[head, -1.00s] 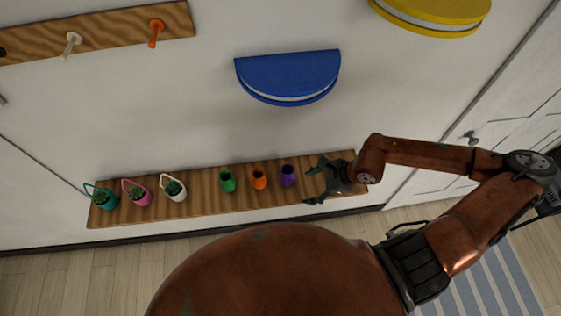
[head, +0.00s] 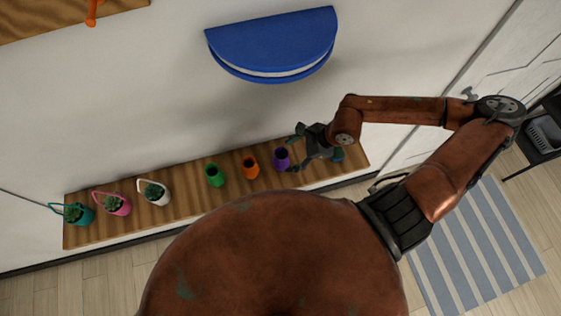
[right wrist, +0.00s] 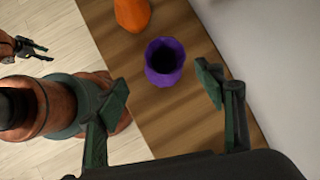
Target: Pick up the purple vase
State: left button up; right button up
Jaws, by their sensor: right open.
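The purple vase (head: 281,158) stands upright on a wooden shelf (head: 120,229), at the right end of a row of three vases. It also shows in the right wrist view (right wrist: 164,62), beyond the fingertips, with its dark mouth toward the camera. My right gripper (head: 294,153) is open and close to the vase's right side in the head view. In the right wrist view the right gripper's fingers (right wrist: 165,85) are spread wide with nothing between them but shelf, and the vase lies just ahead. What looks like my left gripper (right wrist: 35,48) shows at the left edge there, its fingers apart.
An orange vase (head: 250,168) stands close left of the purple one, then a green vase (head: 215,175). White (head: 154,192), pink (head: 113,204) and teal (head: 75,214) plant baskets are farther left. A blue half-round wall shelf (head: 272,42) is above. A bluish thing shows behind my right gripper.

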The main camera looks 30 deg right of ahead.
aim_at(286, 159)
notch_tip(286, 159, down, 2)
jog(key=shift+a+f+b, duration=0.1)
jog(key=shift+b, duration=0.5)
jog(key=shift+p+x, duration=0.35)
jog(key=shift+x, duration=0.8)
jog(key=x, duration=0.1)
jog(key=p+x, duration=0.1)
jog(key=x, duration=0.1)
jog(key=p+x, duration=0.1)
jog(key=shift+w+f, duration=0.35)
jog(key=shift+w, duration=0.05)
jog(key=shift+f, duration=0.2)
pick_arm(q)
jog(key=shift+w+r, duration=0.35)
jog(key=shift+r, duration=0.05)
pick_arm(e)
jog(key=shift+c, duration=0.4)
jog(key=c, duration=1.2)
jog(key=shift+r, duration=0.1)
